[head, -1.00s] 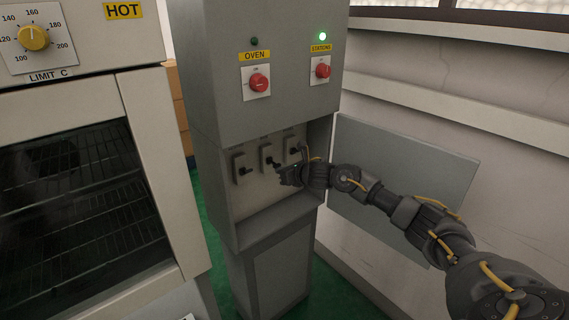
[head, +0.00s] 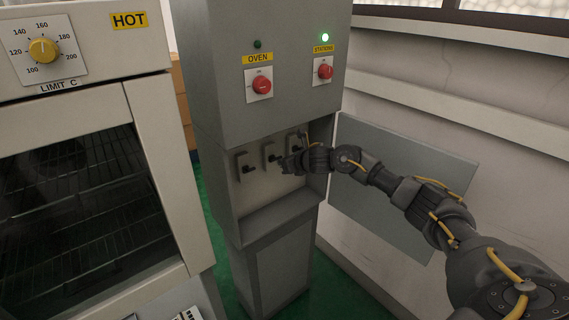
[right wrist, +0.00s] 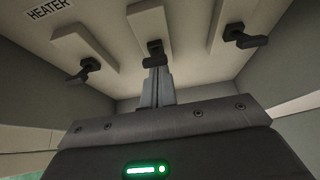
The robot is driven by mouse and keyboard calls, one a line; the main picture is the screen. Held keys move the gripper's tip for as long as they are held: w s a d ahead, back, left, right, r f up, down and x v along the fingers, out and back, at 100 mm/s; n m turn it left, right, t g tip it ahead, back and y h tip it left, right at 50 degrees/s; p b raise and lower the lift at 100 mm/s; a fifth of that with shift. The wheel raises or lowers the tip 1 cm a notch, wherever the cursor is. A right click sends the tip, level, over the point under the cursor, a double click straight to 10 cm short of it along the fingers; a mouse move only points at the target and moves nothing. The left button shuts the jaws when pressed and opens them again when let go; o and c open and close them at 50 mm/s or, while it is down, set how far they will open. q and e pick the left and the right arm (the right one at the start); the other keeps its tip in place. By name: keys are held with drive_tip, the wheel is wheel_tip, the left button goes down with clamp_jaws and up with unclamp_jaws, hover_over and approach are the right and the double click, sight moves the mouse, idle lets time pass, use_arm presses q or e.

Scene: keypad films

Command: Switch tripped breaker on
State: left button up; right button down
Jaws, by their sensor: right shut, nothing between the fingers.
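Three breakers sit in a row in the open recess of the grey cabinet: a left one (head: 243,161), a middle one (head: 267,149) and a right one (head: 293,140). Each is a pale plate with a dark lever. My right gripper (head: 284,163) is shut and empty, just in front of the middle breaker. In the right wrist view its closed fingertips (right wrist: 156,70) are right below the middle lever (right wrist: 154,50); I cannot tell whether they touch. The left lever (right wrist: 84,70) and right lever (right wrist: 240,37) are clear of the fingers. My left gripper is out of view.
The cabinet door (head: 400,185) hangs open at the right, behind my right arm. The OVEN lamp (head: 257,44) is dark; the STATIONS lamp (head: 324,38) glows green. An oven (head: 165,170) stands at left.

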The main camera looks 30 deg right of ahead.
drive_tip(key=shift+w+r, duration=0.15)
drive_tip(key=shift+r, duration=0.3)
wheel_tip(320, 180, down, 4)
drive_tip(key=s+b, duration=0.2)
drive_tip(key=b, duration=0.1)
drive_tip(key=s+d+r, duration=0.1)
drive_tip(key=s+r, duration=0.5)
drive_tip(key=r, duration=0.1)
drive_tip(key=shift+s+r+b, duration=0.3)
drive_tip(key=shift+b, duration=0.05)
